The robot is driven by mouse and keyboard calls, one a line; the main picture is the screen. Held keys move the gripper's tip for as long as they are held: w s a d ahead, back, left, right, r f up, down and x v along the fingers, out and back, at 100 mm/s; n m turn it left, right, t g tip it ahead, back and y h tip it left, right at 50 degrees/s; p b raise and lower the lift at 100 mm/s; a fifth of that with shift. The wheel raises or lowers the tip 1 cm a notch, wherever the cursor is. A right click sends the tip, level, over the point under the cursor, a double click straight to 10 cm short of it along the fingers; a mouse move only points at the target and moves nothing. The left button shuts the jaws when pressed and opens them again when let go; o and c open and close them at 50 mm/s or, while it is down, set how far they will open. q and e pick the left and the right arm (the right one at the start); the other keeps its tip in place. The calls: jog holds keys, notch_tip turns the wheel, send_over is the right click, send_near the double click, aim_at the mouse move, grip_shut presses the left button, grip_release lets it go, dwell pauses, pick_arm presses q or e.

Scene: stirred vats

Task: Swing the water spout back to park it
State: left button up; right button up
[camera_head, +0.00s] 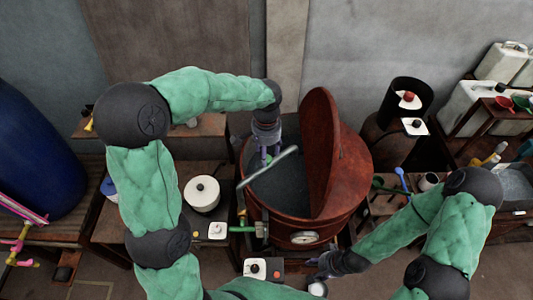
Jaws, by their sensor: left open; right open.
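The water spout (284,156) is a thin grey pipe. It rises at the near left of the red-brown vat (350,200) and reaches slantwise over the vat's open mouth. My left gripper (267,158) points down over the left part of the opening, with its fingers close beside the spout. I cannot tell whether they touch it. It is open. My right gripper (322,267) is open and low in front of the vat, away from the spout.
The vat's lid (320,150) stands upright over the opening. A gauge (304,238) and a green handle (242,229) are on its front side. A white pot (202,194) stands to the left, and a blue barrel (35,150) further left. A black cylinder (405,98) is behind right.

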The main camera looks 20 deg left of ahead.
aim_at(269, 166)
pick_arm(q)
jog(key=shift+s+f, duration=0.3)
jog(key=shift+f, duration=0.65)
jog(key=shift+w+f, duration=0.15)
jog(key=shift+w, duration=0.05)
jog(key=shift+s, duration=0.1)
jog(key=c, duration=0.7)
grip_shut()
